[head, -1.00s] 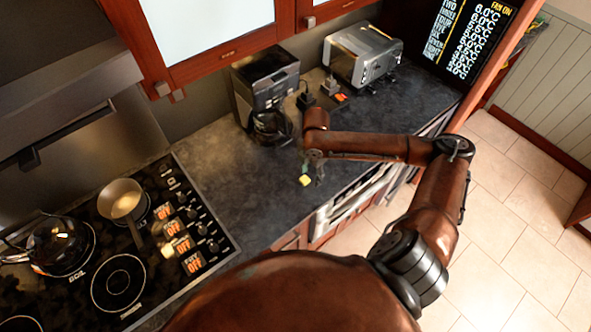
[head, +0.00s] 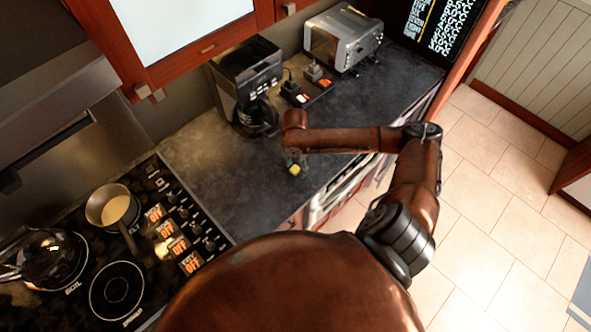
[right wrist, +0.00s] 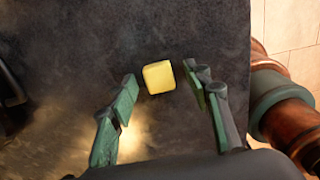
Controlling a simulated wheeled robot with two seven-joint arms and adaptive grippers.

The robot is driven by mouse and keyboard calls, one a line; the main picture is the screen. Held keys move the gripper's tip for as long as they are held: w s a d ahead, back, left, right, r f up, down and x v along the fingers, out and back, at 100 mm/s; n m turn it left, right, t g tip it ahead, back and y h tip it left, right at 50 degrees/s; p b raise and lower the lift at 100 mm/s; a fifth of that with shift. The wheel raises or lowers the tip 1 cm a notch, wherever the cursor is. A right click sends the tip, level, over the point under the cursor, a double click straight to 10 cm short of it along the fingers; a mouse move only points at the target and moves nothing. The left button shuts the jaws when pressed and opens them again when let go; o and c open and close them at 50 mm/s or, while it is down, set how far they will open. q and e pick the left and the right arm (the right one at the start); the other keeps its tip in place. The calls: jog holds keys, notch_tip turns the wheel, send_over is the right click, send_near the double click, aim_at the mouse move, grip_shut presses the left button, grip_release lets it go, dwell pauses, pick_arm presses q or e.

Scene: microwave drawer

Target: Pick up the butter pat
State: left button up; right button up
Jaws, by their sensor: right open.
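The butter pat (head: 295,169) is a small yellow block on the dark countertop, near the counter's front edge. It also shows in the right wrist view (right wrist: 159,77), lying just beyond and between the fingertips. My right gripper (head: 293,161) is over the counter at the butter pat, and part of it is hidden by my arm. In the right wrist view its two green-padded fingers (right wrist: 162,88) are spread apart with nothing held between them. The pat sits apart from both fingers. My left gripper is not in view.
A coffee maker (head: 245,82) and a silver toaster (head: 343,40) stand at the back of the counter (head: 215,165). A stovetop with a pan (head: 112,207) and a kettle (head: 50,259) is at the left. Cabinets overhang above. The counter around the pat is clear.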

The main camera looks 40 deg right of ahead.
jog(key=c, duration=0.9)
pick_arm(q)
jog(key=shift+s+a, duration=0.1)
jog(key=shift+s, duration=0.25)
pick_arm(e)
jog(key=shift+c, duration=0.3)
jog(key=shift+w+r, duration=0.1)
jog(key=shift+r, duration=0.75)
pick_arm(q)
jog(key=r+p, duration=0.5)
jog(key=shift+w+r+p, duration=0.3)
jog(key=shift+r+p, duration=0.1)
pick_arm(e)
jog(key=s+a+r, duration=0.9)
jog(key=s+r, duration=0.2)
jog(key=shift+r, duration=0.2)
